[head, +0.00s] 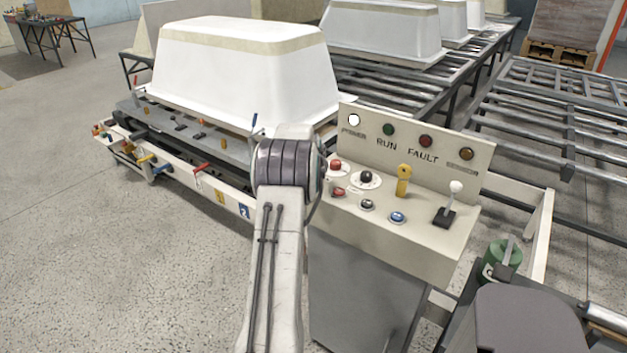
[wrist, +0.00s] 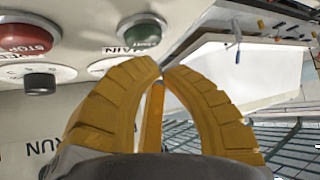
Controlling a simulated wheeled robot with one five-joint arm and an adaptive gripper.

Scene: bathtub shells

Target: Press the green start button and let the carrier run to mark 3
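The green button (wrist: 139,32) shows at the top of the wrist view, beyond the fingertips; my arm hides it in the head view. My gripper (wrist: 163,69) has its yellow fingertips together, just below and right of the button in the picture. No contact with the button is visible. The gripper is hidden in the head view. The carrier (head: 190,135) is a grey frame under a large white tub shell (head: 240,75). Below it, the white rail carries a yellow mark 1 (head: 220,197) and a blue mark 2 (head: 245,211). Mark 3 is not visible.
A red stop button (wrist: 26,36) and a black knob (wrist: 40,82) sit left of the green button. The console (head: 385,240) also has a yellow key (head: 403,180), blue button (head: 398,216) and lever (head: 450,202). The white lamp (head: 354,120) looks lit. Floor at left is clear.

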